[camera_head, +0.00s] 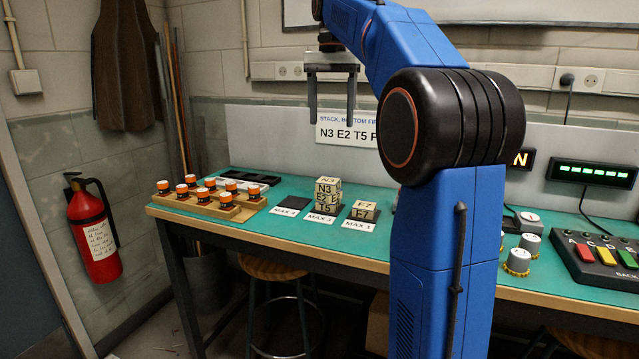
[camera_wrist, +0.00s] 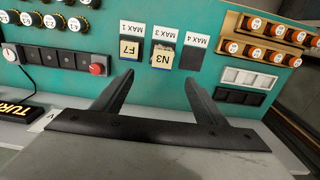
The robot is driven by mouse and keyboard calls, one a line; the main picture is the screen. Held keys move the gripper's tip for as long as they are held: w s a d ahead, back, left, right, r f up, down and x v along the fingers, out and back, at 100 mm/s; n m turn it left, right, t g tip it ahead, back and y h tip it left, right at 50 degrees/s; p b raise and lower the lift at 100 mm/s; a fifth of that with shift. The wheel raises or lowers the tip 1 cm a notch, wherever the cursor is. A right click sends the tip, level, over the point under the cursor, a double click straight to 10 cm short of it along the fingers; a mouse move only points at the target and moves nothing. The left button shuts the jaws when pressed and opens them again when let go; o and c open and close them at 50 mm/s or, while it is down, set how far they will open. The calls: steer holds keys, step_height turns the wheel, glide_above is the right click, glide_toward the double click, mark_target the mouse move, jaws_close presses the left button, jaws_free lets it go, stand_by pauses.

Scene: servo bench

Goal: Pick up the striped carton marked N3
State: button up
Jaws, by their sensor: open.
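The carton marked N3 (camera_head: 327,187) is pale with dark lettering and sits on top of a stack at the middle of the bench. Beneath it are a carton marked E2 (camera_head: 322,197) and one marked T5 (camera_head: 322,208). In the wrist view the N3 carton top (camera_wrist: 161,58) lies just beyond the fingertips, between their lines. My gripper (camera_head: 331,118) is open and empty, fingers pointing down, high above and apart from the stack. Both fingers also show in the wrist view (camera_wrist: 158,76).
A carton marked F7 (camera_head: 363,210) sits right of the stack, on the MAX 1 place. An empty dark pad (camera_head: 292,203) lies to its left. Orange-capped jars (camera_head: 203,196) stand in wooden racks at the left. Grey knobs and a coloured-button box (camera_head: 605,258) are at the right.

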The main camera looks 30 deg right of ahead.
glide_above(329, 180)
steer(key=f, duration=1.2)
steer(key=shift+s, duration=0.2)
steer(key=shift+w+f, duration=0.15)
steer(key=shift+f, duration=1.15)
steer(key=shift+w+f, duration=0.1)
steer(key=shift+f, duration=1.2)
steer(key=shift+c, duration=0.3)
steer(key=c, duration=1.1)
steer(key=shift+r, duration=0.15)
